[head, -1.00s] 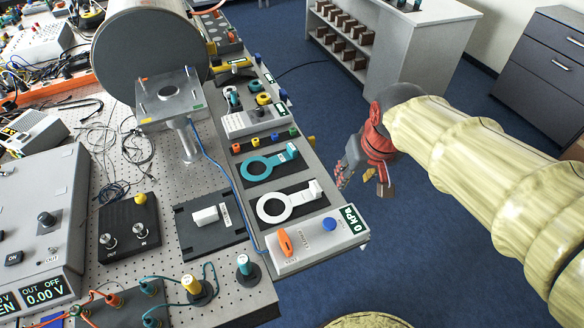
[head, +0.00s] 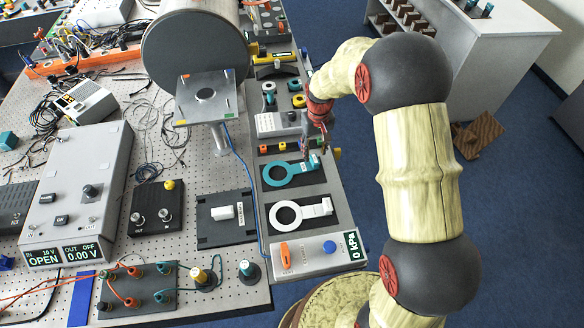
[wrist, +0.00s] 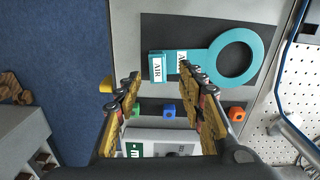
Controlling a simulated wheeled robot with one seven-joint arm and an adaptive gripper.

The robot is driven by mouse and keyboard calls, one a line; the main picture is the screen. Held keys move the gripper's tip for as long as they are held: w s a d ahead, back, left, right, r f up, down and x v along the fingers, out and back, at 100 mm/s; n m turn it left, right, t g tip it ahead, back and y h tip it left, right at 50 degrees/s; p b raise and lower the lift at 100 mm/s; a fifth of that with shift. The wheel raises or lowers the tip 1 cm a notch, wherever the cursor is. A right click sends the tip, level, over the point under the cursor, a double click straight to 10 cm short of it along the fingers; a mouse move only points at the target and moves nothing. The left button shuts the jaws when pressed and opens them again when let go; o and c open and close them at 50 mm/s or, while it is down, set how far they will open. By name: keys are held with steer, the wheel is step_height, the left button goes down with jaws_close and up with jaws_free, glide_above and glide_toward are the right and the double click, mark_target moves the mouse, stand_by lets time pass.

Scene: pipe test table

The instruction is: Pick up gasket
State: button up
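A teal flat ring with a handle (head: 298,170) lies on a dark pad on the bench's right side; a white ring of like shape (head: 316,210) lies on the pad nearer to me. I cannot tell which is called the gasket. My gripper (head: 315,152) is over the far right end of the teal piece. In the wrist view the teal ring (wrist: 219,74) shows its whole round, with an upright end block marked AIR (wrist: 157,67). My gripper (wrist: 156,78) is open and empty, its fingers pointing toward the block, which sits ahead between them.
Small coloured blocks (wrist: 169,111) in a row and a grey device lie beside the teal piece. A grey pressure box (head: 310,258) stands at the near corner.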

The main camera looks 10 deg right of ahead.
mark_target(315, 159)
steer(key=f, duration=0.5)
steer(key=shift+d+f, duration=0.2)
steer(key=shift+f, duration=0.2)
steer(key=shift+c, duration=1.3)
steer(key=c, duration=0.7)
steer(key=shift+r, duration=0.1)
jaws_close()
